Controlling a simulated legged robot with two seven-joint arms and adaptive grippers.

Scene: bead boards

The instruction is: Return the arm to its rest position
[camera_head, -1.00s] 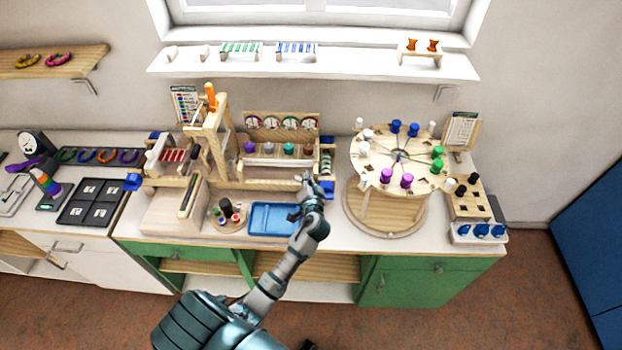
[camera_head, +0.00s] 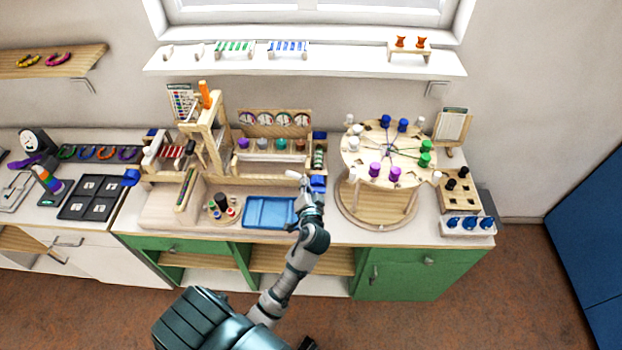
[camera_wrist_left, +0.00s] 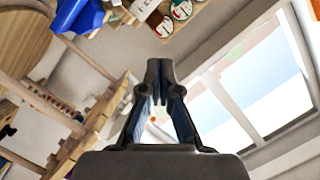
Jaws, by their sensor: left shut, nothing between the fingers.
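My left arm rises from the bottom of the head view. Its gripper (camera_head: 303,184) is above the right end of the blue tray, in front of the wooden bead rack. It is small there and seen from behind. In the left wrist view the gripper (camera_wrist_left: 159,68) points up into the picture with its two dark fingers together and nothing between them. Behind it are the window and tilted wooden parts. My right gripper does not show.
A blue tray (camera_head: 270,226) lies at the counter's front, with a round board of coloured pegs (camera_head: 357,157) to its right. A wooden frame (camera_head: 214,140) stands at the left. The floor in front is open.

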